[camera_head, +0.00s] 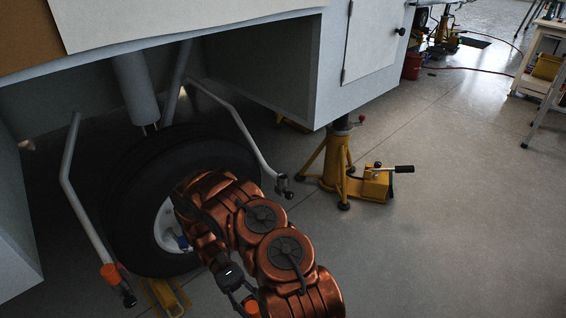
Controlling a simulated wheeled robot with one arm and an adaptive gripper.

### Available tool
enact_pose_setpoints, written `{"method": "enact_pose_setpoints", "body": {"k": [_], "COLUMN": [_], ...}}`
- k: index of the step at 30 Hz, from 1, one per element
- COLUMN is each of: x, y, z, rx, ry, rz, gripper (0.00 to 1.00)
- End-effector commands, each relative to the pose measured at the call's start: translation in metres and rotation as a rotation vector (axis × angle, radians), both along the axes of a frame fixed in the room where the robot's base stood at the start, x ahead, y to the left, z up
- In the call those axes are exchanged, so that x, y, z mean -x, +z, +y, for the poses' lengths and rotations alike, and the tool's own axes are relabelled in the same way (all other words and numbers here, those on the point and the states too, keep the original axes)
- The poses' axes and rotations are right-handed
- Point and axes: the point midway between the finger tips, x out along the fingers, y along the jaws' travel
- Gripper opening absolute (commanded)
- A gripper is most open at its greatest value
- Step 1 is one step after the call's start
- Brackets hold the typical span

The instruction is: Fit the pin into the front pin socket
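My gripper (237,288) is at the bottom of the view, beside my copper arm, dark and partly cut off by the lower edge. A small orange-red piece (251,305) shows right at it; I cannot tell whether this is the pin or whether the fingers grip it. The black tyre (130,215) and its pale hub stand behind and left of my arm, which hides part of them. A grey strut on the left ends in an orange collar (110,273) and a dark tip. A second strut ends in a dark fitting (284,187). I cannot make out which is the front socket.
A yellow jack stand (338,165) with a black-handled lever supports the grey fuselage (310,70), which overhangs the wheel. A yellow piece (165,297) lies under the tyre. A red bucket (412,65) and a workbench (545,55) stand farther back.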

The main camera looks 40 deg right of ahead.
Motion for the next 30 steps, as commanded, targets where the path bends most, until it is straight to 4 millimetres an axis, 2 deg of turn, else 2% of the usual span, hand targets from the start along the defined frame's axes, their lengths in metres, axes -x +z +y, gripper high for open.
{"method": "enact_pose_setpoints", "body": {"k": [22, 30], "x": [-0.016, -0.048], "y": [-0.003, 0.002], "z": [0.042, 0.072], "rx": [0.001, 0.001], "ry": [-0.366, -0.691], "rz": [0.002, 0.001], "gripper": [0.00, 0.00]}}
